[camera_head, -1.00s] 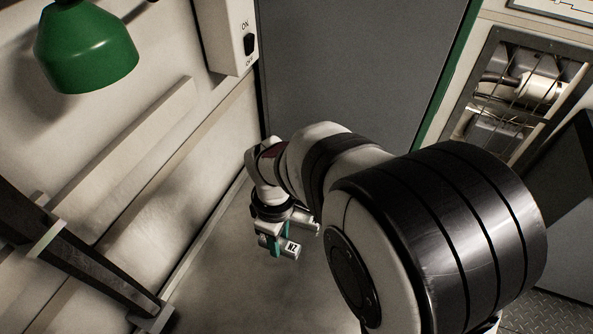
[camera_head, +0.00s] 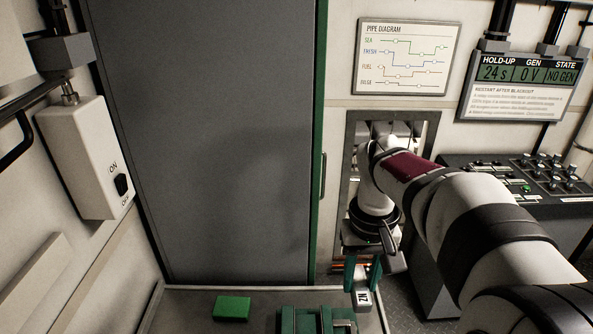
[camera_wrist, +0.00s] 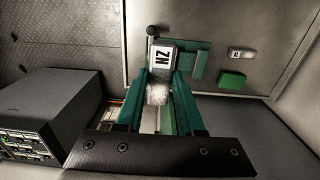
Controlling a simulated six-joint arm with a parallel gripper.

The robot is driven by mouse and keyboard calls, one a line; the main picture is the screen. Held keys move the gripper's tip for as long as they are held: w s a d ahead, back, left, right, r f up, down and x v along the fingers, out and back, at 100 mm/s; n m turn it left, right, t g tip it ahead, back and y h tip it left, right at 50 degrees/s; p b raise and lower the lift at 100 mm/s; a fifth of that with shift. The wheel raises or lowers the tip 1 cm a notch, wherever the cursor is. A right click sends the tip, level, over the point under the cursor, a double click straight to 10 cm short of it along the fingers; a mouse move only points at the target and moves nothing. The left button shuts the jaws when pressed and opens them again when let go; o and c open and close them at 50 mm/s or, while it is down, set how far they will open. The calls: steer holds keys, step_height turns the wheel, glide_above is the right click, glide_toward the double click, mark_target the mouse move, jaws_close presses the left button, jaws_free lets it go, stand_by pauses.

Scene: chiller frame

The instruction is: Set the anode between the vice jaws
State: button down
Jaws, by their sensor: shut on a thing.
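My gripper (camera_head: 363,276) is shut on the anode (camera_head: 363,300), a small pale block with a black-lettered label. In the wrist view the anode (camera_wrist: 161,56) sits between the tips of my two teal fingers (camera_wrist: 158,80). The green vice (camera_head: 305,320) stands on the bench, cut off by the bottom edge of the head view, to the left of the anode. In the wrist view the green vice (camera_wrist: 200,62) shows behind and right of the anode, with a dark round-ended handle at upper left. The anode appears held above the bench, apart from the vice; the jaw gap is largely hidden.
A green block (camera_head: 231,308) lies on the grey bench left of the vice; it also shows in the wrist view (camera_wrist: 232,79). A small labelled pale piece (camera_wrist: 241,54) lies near it. A control console (camera_head: 520,185) stands at right. A grey door (camera_head: 205,140) is behind.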

step_height(320, 180, down, 9)
steer(key=w+d, duration=0.2)
steer(key=w+a+f, duration=0.1)
steer(key=a+f, duration=0.1)
steer(key=a, duration=0.1)
steer(key=w+a+f, duration=0.1)
steer(key=a+f, duration=0.1)
steer(key=a, duration=0.1)
steer(key=w+a+f, duration=0.1)
steer(key=a+f, duration=0.1)
steer(key=a, duration=0.1)
steer(key=shift+w+a, duration=0.25)
steer(key=shift+w, duration=0.05)
steer(key=f, duration=0.4)
steer(key=shift+w+a, duration=0.1)
steer(key=shift+a, duration=0.3)
steer(key=shift+f, duration=0.25)
steer(key=shift+f, duration=0.6)
